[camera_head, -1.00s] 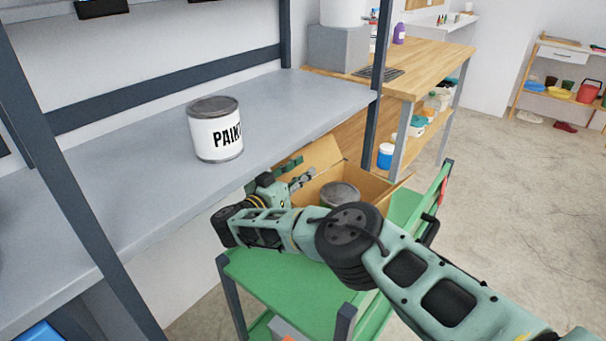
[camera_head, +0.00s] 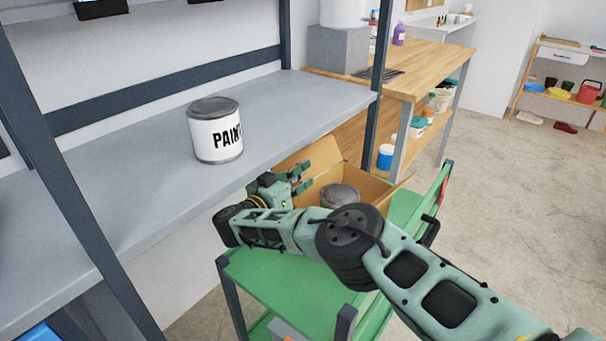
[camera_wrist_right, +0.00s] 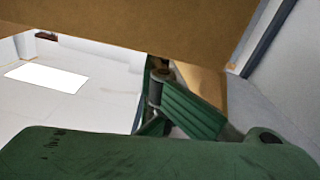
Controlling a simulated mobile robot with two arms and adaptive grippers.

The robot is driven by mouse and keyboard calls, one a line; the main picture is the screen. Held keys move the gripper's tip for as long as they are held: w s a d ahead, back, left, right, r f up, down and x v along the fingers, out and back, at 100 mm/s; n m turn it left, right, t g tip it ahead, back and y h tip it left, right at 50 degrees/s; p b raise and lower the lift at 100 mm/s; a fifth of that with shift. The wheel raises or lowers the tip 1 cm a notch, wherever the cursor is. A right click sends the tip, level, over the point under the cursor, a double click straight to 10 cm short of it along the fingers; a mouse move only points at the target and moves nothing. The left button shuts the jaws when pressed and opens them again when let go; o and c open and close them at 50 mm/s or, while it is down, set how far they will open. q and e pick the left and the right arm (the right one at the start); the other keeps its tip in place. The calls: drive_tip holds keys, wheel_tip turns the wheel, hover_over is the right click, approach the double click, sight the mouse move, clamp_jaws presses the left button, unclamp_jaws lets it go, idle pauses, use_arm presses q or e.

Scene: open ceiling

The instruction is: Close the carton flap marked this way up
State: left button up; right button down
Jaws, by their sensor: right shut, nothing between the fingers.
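An open cardboard carton (camera_head: 372,187) stands on the green cart, with a metal can (camera_head: 340,196) inside it. One carton flap (camera_head: 322,157) stands up on its far side, and no marking on it is readable. My right gripper (camera_head: 303,178) is at the carton's left side, next to the raised flap, shut and empty. In the right wrist view a brown cardboard panel (camera_wrist_right: 150,25) fills the top, close to the green fingers (camera_wrist_right: 190,108); whether they touch it I cannot tell. My left gripper is not in view.
The green cart (camera_head: 275,285) has a raised rail on its right. A grey shelf (camera_head: 120,160) with a paint can (camera_head: 215,130) and a dark upright post (camera_head: 377,80) lie left of and behind the carton. A wooden workbench (camera_head: 430,75) stands behind.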

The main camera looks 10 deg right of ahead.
drive_tip(key=c, duration=2.5)
unclamp_jaws()
drive_tip(key=shift+c, duration=0.2)
drive_tip(key=o, duration=0.5)
drive_tip(key=shift+o, duration=0.2)
